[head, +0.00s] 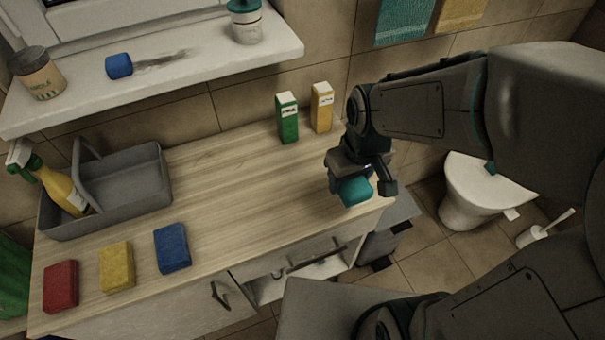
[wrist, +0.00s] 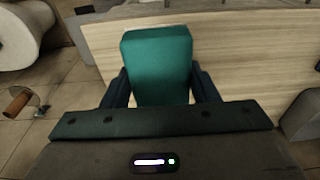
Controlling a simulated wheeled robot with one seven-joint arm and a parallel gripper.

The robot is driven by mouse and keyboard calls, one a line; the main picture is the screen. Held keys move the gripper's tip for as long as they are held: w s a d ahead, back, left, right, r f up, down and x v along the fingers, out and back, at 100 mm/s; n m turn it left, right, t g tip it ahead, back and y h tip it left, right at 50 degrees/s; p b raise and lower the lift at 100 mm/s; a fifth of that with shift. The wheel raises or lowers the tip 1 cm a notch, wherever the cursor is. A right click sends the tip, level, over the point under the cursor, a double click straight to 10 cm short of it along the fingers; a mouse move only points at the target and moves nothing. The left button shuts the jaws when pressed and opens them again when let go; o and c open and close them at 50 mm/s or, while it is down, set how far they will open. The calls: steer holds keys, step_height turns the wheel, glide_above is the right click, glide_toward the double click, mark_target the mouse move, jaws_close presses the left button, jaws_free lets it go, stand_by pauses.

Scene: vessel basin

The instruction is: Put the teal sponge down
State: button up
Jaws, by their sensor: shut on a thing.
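The teal sponge (head: 354,190) is held in my gripper (head: 362,187) at the right end of the wooden counter (head: 250,190). In the wrist view the teal sponge (wrist: 158,62) fills the space between the two dark fingers of my gripper (wrist: 157,88). The fingers are shut on its sides. The sponge is near the counter's right edge, with bare wood behind it in the wrist view. I cannot tell whether its underside touches the counter.
Red (head: 61,286), yellow (head: 116,266) and blue (head: 172,248) sponges lie at the counter's front left. A grey caddy (head: 140,190) holds a yellow spray bottle (head: 62,188). Green (head: 287,117) and yellow (head: 321,107) cartons stand at the back. The counter's middle is clear.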

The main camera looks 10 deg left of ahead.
glide_above(298, 195)
step_height(298, 195, down, 7)
steer(key=shift+s+d+r+p, duration=0.15)
steer(key=shift+p, duration=0.2)
steer(key=shift+f, duration=2.05)
steer(key=shift+f, duration=0.1)
steer(key=shift+f, duration=0.15)
steer(key=o, duration=0.9)
